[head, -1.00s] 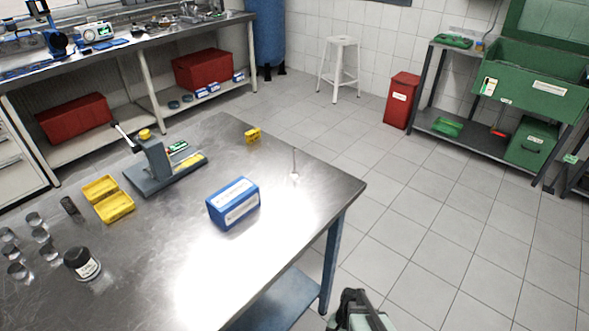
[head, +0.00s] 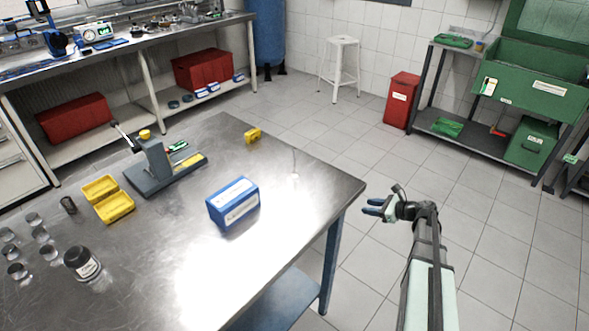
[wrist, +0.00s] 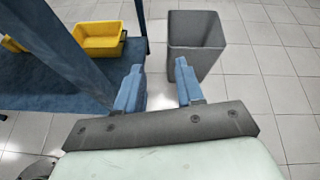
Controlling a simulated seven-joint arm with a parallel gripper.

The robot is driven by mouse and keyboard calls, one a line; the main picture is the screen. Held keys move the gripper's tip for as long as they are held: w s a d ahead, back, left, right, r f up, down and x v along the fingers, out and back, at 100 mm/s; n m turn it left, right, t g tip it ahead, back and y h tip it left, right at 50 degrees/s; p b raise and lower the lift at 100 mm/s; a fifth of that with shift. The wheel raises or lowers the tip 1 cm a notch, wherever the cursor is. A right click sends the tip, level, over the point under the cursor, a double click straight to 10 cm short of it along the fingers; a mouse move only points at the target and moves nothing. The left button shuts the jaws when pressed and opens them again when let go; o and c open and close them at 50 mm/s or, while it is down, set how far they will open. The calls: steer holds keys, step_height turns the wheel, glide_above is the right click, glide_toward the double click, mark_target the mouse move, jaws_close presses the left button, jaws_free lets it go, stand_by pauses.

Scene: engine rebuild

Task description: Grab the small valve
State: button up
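A blue box (head: 233,203) sits left of the valve, and a small yellow part (head: 253,135) lies behind it. A grey press-like fixture (head: 165,170) and a yellow tray (head: 108,199) stand farther left. A grey bin (wrist: 197,42) and yellow bin (wrist: 98,40) show in the wrist view.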

step_height(320, 180, up, 21)
steer(key=w+a+m+t+y, duration=0.1)
steer(key=w+a+t+y, duration=0.1)
steer(key=y, duration=0.2)
steer(key=s+a+r+n+g+y, duration=0.2)
steer(key=a+r+n+g, duration=0.15)
steer(key=a, duration=0.35)
steer(key=s+a+r+n+g+y, duration=0.25)
steer(key=a+r+g, duration=0.2)
steer(key=a, duration=0.25)
steer(key=a+g, duration=0.1)
steer(key=a, duration=1.3)
steer(key=shift+w+a+f+n, duration=0.15)
steer(key=shift+w+n, duration=0.25)
steer(key=shift+w, duration=0.05)
steer(key=shift+c, duration=0.2)
jaws_close()
